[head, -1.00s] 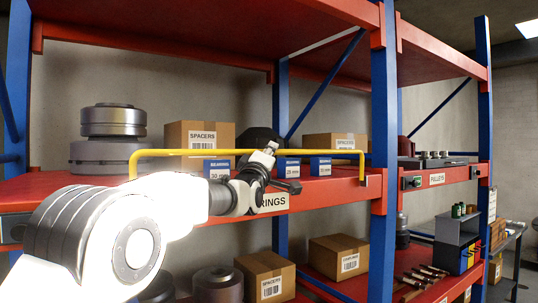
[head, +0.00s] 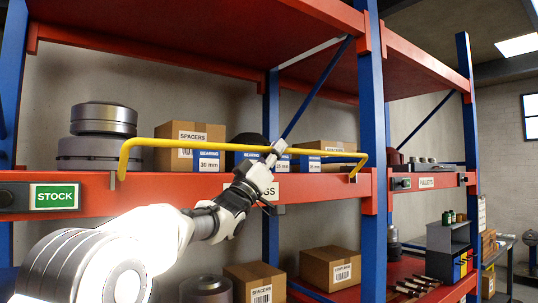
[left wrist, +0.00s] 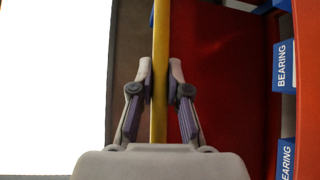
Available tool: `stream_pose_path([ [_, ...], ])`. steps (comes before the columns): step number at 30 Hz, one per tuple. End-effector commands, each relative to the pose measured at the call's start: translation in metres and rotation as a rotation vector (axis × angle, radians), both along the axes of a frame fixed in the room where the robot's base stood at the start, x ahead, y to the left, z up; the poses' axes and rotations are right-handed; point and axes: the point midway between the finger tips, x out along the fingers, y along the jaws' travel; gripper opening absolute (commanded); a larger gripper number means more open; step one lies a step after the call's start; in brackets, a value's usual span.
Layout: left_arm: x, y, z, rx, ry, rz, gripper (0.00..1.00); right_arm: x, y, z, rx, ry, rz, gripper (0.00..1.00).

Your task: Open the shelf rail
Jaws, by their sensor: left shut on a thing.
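The shelf rail (head: 200,145) is a yellow bar with bent ends, running along the front of the middle red shelf. Its bent right end slants down to the shelf edge and looks tilted rather than upright. My left gripper (head: 276,149) is shut on the rail, right of its middle. In the left wrist view, the rail (left wrist: 160,60) runs between the two fingers of the gripper (left wrist: 160,85). The fingers hide part of the rail. My right gripper is not in view.
Blue bearing boxes (head: 208,160) and a spacers carton (head: 180,133) stand behind the rail. Grey round parts (head: 104,120) are at the left. A blue upright (head: 373,110) stands right of the rail.

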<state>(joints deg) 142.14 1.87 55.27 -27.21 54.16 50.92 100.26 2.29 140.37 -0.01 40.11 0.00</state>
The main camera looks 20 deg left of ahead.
Motion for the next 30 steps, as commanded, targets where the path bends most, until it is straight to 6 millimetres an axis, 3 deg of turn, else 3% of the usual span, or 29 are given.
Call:
stream_pose_path([
  [7,-0.007,-0.011,-0.020,0.184,-0.140,0.001,0.00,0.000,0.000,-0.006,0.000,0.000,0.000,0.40],
  [21,-0.014,-0.020,-0.056,0.514,-0.397,0.003,0.00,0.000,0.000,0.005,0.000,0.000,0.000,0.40],
  [30,-0.015,-0.021,-0.072,0.568,-0.439,0.000,0.00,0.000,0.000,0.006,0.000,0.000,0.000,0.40],
])
